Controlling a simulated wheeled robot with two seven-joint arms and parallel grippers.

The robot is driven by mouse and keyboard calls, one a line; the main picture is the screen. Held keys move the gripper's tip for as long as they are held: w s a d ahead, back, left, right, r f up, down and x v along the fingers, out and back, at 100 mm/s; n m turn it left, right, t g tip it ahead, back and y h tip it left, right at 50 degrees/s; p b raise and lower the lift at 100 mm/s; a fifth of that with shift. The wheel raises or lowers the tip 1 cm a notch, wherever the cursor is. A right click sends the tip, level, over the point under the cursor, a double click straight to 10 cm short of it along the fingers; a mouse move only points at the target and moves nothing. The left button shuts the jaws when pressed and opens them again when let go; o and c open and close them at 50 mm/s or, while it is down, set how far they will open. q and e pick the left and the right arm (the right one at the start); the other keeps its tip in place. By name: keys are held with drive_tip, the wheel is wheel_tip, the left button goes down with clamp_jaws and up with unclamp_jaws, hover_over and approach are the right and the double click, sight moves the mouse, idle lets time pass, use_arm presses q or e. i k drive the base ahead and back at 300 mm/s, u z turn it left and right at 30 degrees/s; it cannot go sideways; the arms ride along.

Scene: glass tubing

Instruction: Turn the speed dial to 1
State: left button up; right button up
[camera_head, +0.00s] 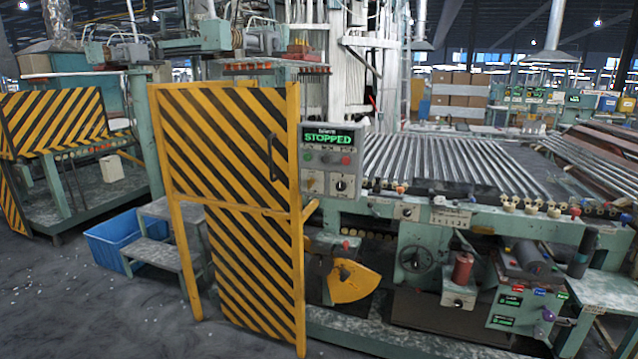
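A grey control box (325,174) stands at the middle of the head view, just right of the striped gate. Its screen (329,138) shows STOPPED in green letters. Below the screen is a row of small buttons, with a red button (346,160) at the right. A round black dial (341,185) on a pale plate sits at the box's lower right. Its markings and setting are too small to read, so I cannot confirm that it is the speed dial. Neither of my grippers is in view.
A yellow-and-black striped gate (228,150) with a handle stands directly left of the box. A roller bed (460,165) lies to its right. A handwheel (411,258) and a second panel (508,308) are lower right. Open floor (90,310) lies at the left front.

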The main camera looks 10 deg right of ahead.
sight(340, 186)
drive_tip(key=z, duration=0.3)
drive_tip(key=i, duration=0.75)
drive_tip(key=z, duration=0.6)
